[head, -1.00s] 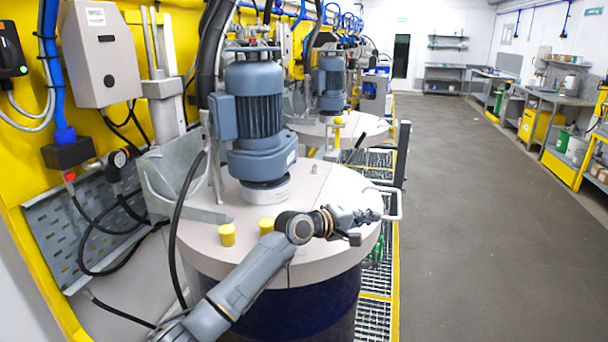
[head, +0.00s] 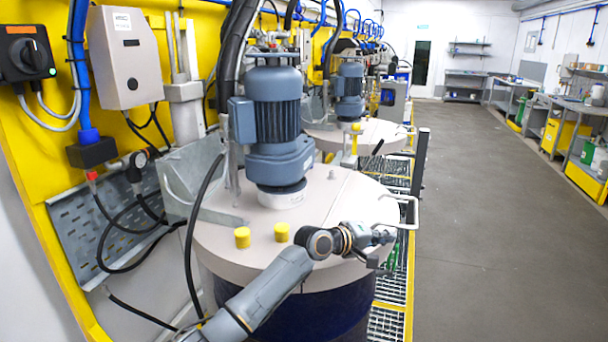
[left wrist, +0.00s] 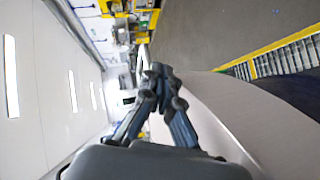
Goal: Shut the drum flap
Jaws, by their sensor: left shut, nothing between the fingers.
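The near drum has a round pale lid (head: 225,250) with a blue-grey motor (head: 277,120) on top. A white bar handle (head: 410,205) sticks out at the lid's right edge. The flap part (head: 350,195) by the handle looks about level with the rest of the lid; I cannot tell if it is fully down. My left gripper (head: 385,237) is shut and empty, at the lid's front right rim, just nearer than the handle. In the left wrist view its fingertips (left wrist: 166,72) are together, with the pale lid beside them. My right gripper is out of view.
Two yellow caps (head: 243,237) stand on the lid, left of my arm. A dark post (head: 420,175) and a grating (head: 385,322) with yellow edges lie right of the drum. A second drum (head: 375,135) stands behind. The grey floor (head: 480,240) at right is clear.

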